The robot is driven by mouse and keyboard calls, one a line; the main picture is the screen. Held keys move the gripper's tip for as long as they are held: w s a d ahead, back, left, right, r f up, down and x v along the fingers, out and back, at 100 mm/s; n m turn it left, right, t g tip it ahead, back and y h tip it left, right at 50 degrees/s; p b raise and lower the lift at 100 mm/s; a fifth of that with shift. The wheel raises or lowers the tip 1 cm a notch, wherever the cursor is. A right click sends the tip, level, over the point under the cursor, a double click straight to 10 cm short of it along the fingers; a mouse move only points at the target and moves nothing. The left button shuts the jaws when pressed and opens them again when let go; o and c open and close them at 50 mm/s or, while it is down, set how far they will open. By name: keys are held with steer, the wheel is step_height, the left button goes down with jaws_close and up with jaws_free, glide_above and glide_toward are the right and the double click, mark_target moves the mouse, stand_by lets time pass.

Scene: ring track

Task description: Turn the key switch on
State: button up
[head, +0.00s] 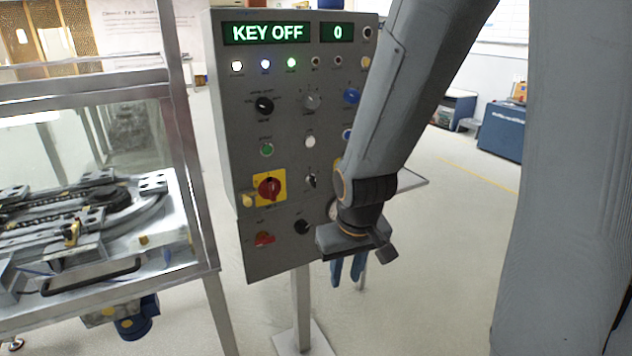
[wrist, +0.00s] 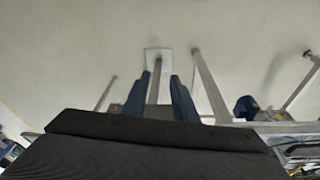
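The grey control panel (head: 228,130) stands upright on a post, and its green-lit display (head: 267,33) reads "KEY OFF". A small silver-and-black switch (head: 311,180) right of the red rotary knob (head: 269,188) looks like the key switch, but it is too small to be sure. A black knob (head: 302,226) sits below it. My gripper (head: 346,278) hangs at the panel's lower right, fingers pointing down, apart from the switches. Its two blue fingers are spread with nothing between them, as the wrist view also shows (wrist: 160,76). My arm hides part of the panel's right side.
A glass-walled machine frame (head: 190,170) with a track inside stands close on the left. The panel's post (head: 301,310) rises from a white base plate. A small shelf (head: 411,181) juts out behind my wrist. Open floor (head: 440,270) lies to the right.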

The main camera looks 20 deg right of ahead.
steer(key=w+d+f+t, duration=0.1)
steer(key=w+d+t, duration=0.15)
steer(key=w, duration=0.55)
steer(key=n+t+y+p, duration=0.15)
steer(key=t+y, duration=0.25)
steer(key=t, duration=0.9)
glide_toward(315, 179)
steer(key=w, duration=0.1)
steer(key=shift+n+g, duration=0.25)
steer(key=shift+n, duration=0.1)
steer(key=x, duration=0.4)
steer(key=p+x, duration=0.1)
steer(key=x, duration=0.3)
steer(key=shift+a+r+p, duration=0.1)
steer(key=shift+r+p, duration=0.1)
steer(key=shift+p, duration=0.1)
jaws_close()
